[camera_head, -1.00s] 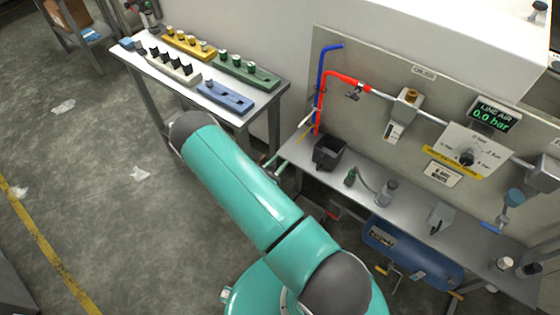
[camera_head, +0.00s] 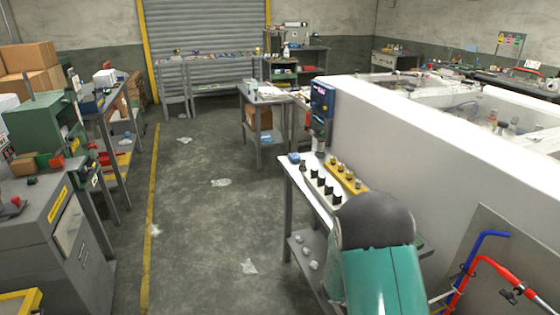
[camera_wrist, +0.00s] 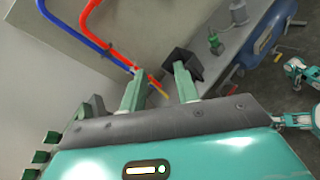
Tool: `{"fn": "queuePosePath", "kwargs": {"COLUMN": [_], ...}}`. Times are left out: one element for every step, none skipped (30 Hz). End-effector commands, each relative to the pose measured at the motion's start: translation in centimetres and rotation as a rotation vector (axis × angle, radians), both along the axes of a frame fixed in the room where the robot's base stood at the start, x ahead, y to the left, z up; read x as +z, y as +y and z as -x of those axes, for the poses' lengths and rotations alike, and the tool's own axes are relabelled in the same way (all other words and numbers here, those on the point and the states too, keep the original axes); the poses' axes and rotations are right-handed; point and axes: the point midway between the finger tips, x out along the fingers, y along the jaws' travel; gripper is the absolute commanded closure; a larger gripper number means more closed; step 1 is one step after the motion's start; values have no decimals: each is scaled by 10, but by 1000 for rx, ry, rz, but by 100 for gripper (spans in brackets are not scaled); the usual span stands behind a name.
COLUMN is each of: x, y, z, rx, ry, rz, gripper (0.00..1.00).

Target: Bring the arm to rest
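My gripper (camera_wrist: 159,82) shows in the wrist view with its two green fingers apart and nothing between them. Beyond the fingers are a black open bin (camera_wrist: 189,62) and the red pipe (camera_wrist: 105,42); I see no contact with them. In the head view my teal arm with its dark rounded joint covers the lower right. My gripper is hidden from that view.
A narrow bench (camera_head: 293,178) with a yellow rack (camera_head: 347,178) and several black-knobbed pieces stands beside my arm. A white partition (camera_head: 420,150) runs to the right. A grey cabinet (camera_head: 75,245) is at left. The floor (camera_head: 200,220) between is mostly clear, with some crumpled litter.

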Motion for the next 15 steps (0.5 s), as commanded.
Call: {"fn": "queuePosePath", "kwargs": {"x": [17, 25, 35, 42, 49, 58, 65, 72, 80, 87, 93, 101, 107, 113, 120], "y": [3, 6, 9, 12, 14, 18, 21, 24, 29, 32, 36, 41, 45, 49, 54], "z": [5, 8, 13, 17, 21, 26, 29, 33, 39, 42, 46, 52, 55, 59, 64], "rx": [-40, -63, -94, -115, -137, -166, -186, -206, -233, -252, -269, -293, -309, -325, -346], "ry": [-50, -75, -107, -133, -159, -193, -220, -245, -279, -305, -331, -366, -393, -420, -454], "rz": [-40, -63, -95, -121, -144, -178, -203, -229, -263, -290, -316, -352, -380, -408, -445], "gripper": [69, 69, 69, 69, 69, 69, 69, 69, 69, 69, 69, 69, 69, 69, 69]}}
